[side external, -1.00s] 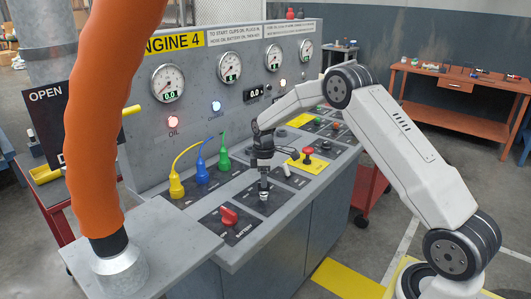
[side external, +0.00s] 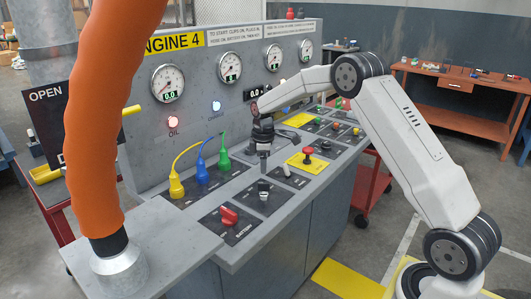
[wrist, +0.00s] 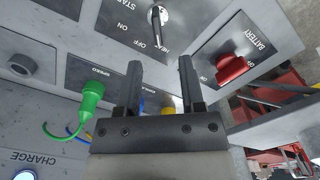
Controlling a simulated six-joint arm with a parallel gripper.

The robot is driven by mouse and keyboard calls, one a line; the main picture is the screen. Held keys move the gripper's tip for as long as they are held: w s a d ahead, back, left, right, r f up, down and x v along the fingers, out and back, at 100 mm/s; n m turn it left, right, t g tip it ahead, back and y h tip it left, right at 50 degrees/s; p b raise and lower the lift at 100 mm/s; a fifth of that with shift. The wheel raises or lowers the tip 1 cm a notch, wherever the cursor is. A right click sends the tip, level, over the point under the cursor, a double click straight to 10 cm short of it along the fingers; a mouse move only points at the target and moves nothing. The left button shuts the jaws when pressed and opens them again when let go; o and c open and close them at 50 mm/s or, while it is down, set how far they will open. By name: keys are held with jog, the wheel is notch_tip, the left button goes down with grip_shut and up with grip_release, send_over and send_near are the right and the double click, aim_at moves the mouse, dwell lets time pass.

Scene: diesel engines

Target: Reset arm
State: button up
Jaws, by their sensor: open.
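My white arm reaches in from the right over the grey Engine 4 panel (side external: 225,260). My gripper (side external: 264,170) points down above the metal-topped switch (side external: 264,190) near the panel's front and looks apart from it. In the wrist view, the two dark fingers of my gripper (wrist: 160,65) are spread with nothing between them. The switch, labelled HEAT with ON and OFF, shows past the fingertips in the wrist view (wrist: 160,18).
A red battery knob (side external: 229,216) is to the left. Yellow (side external: 176,187), blue (side external: 201,173) and green (side external: 223,158) plugs with cables stand behind it. A red button (side external: 307,155) is to the right. An orange hose (side external: 105,120) stands at the left.

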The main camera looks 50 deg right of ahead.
jog(key=s+a+m+t, duration=0.1)
jog(key=s+a+m, duration=0.3)
jog(key=s+a, duration=0.4)
jog(key=s+a+m+t, duration=0.1)
jog(key=s+a+m, duration=0.3)
jog(key=s, duration=1.2)
jog(key=a, duration=0.4)
jog(key=shift+s+a+r+t, duration=0.15)
jog(key=shift+s+a+t, duration=0.15)
jog(key=shift+s+a, duration=0.05)
jog(key=shift+w, duration=0.15)
